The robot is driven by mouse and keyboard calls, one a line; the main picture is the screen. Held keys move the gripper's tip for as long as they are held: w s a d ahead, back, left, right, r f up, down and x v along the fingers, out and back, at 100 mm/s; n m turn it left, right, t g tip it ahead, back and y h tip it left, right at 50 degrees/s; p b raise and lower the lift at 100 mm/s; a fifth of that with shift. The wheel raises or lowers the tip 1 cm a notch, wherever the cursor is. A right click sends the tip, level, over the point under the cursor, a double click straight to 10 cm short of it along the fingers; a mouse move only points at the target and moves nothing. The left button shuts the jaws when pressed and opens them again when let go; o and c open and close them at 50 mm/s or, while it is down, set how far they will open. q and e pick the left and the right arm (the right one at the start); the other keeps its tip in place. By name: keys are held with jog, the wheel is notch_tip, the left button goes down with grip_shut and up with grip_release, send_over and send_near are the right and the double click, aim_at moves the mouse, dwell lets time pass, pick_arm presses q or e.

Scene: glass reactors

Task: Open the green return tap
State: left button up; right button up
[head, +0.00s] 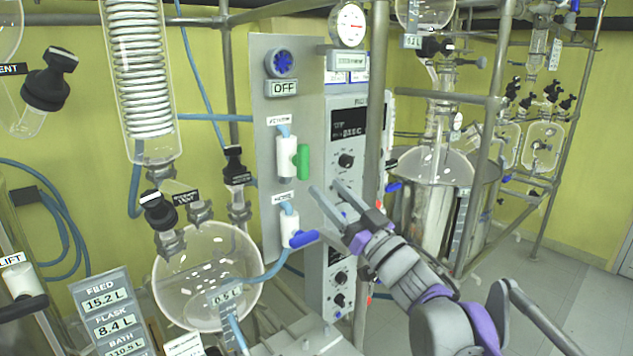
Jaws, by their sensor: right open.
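The green return tap (303,162) is a small green handle standing upright on the right side of a white valve body (287,157). The valve is on a grey panel (263,215), under a small label. My right gripper (326,190) comes in from the lower right. Its two fingers are apart and empty, with the tips a little below and to the right of the green handle, not visibly touching it. My left gripper does not show.
A second white valve with a blue handle (303,239) sits below on the panel. A control box with knobs (346,160) and a vertical metal post (376,110) stand close on the right. A round glass flask (207,280) hangs at lower left.

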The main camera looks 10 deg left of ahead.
jog(key=shift+v, duration=1.3)
jog(key=s+d+f+m+t+h, duration=0.1)
jog(key=s+d+f+m+h, duration=0.1)
jog(key=d+f+m+h, duration=0.5)
jog(key=s+d+f+m+h, duration=0.2)
jog(key=d+f+h, duration=0.75)
jog(key=d, duration=0.45)
jog(key=s+d+f+g+p, duration=0.1)
jog(key=s+f+g, duration=0.4)
jog(key=s+f, duration=0.6)
jog(key=s+d+f+g+h, duration=0.1)
jog(key=s+d+f+g, duration=0.3)
jog(key=s+f, duration=0.8)
jog(key=shift+s+f+m+g+p, duration=0.3)
jog(key=shift+s+m+g+p, duration=0.1)
jog(key=shift+s, duration=0.35)
jog(key=shift+d, duration=0.1)
